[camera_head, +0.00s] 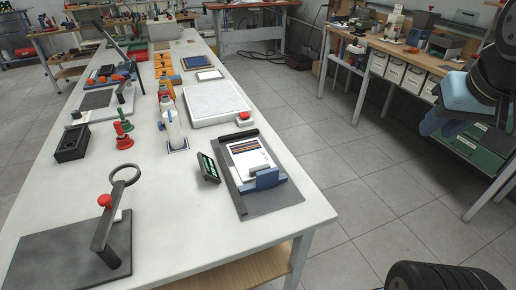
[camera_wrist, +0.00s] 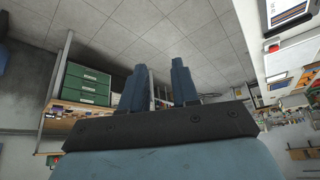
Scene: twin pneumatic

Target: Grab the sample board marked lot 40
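No lot 40 marking is readable in either view. A white board with a dark striped band (camera_head: 250,157) lies in a dark grey fixture with a blue block (camera_head: 264,180), near the right end of the long white table. It may also show in the wrist view's upper right corner (camera_wrist: 287,12). Farther back lie a dark blue panel (camera_head: 197,62) and a small white-faced panel (camera_head: 209,75). My gripper (camera_wrist: 158,88) has its two fingers apart with nothing between them. In the head view, my gripper (camera_head: 432,122) hangs at the right, over the aisle, well away from the table.
A small black display (camera_head: 208,167) stands left of the fixture. A wooden bench (camera_head: 385,47) stands at right. The floor between is clear.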

